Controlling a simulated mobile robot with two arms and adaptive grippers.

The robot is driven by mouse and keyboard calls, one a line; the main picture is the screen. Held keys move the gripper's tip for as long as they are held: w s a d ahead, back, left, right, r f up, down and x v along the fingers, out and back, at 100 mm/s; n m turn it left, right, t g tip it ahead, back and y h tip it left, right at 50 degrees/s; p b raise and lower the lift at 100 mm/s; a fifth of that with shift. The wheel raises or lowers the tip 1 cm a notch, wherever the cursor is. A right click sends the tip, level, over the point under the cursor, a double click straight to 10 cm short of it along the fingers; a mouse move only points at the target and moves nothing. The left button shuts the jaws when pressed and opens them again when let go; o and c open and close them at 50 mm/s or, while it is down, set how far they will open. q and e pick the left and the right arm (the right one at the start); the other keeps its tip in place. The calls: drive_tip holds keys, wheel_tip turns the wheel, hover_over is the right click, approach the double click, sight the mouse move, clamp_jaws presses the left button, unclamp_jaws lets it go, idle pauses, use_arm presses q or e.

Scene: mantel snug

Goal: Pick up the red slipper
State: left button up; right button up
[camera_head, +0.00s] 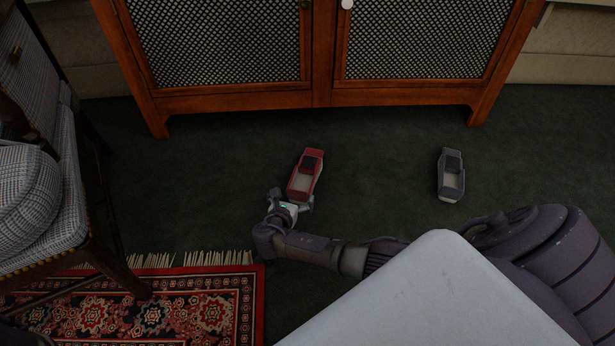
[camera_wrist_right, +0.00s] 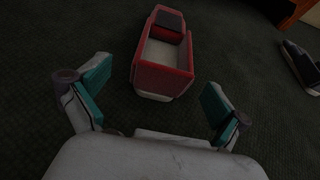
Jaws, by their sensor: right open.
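The red slipper (camera_head: 304,175) lies on the dark green carpet in front of the wooden cabinet. It has a pale inside and a dark patch at its far end. My right gripper (camera_head: 291,203) is at the slipper's near end in the head view. In the right wrist view the red slipper (camera_wrist_right: 162,60) lies ahead of the fingers, roughly between their lines. The right gripper (camera_wrist_right: 155,98) is open, with its teal finger pads spread wide and nothing between them. My left gripper is not in view.
A grey slipper (camera_head: 451,176) lies to the right on the carpet. The wooden cabinet (camera_head: 322,95) with mesh doors stands behind. A checked chair (camera_head: 40,200) is at left, and a fringed red rug (camera_head: 190,305) at lower left. Carpet between the slippers is clear.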

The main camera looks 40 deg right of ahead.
sight(300, 187)
drive_tip(key=shift+w+d+f, duration=0.2)
drive_tip(key=shift+w+d, duration=0.05)
drive_tip(key=shift+d, duration=0.1)
drive_tip(key=b+x, duration=0.4)
drive_tip(key=b, duration=0.1)
drive_tip(key=shift+s+d+f, duration=0.15)
drive_tip(key=shift+s+f, duration=0.05)
drive_tip(key=shift+s, duration=0.1)
drive_tip(key=shift+w+d, duration=0.4)
drive_tip(key=shift+r, duration=0.1)
drive_tip(key=c, duration=1.2)
drive_tip(key=shift+o, duration=0.2)
drive_tip(key=shift+r, duration=0.1)
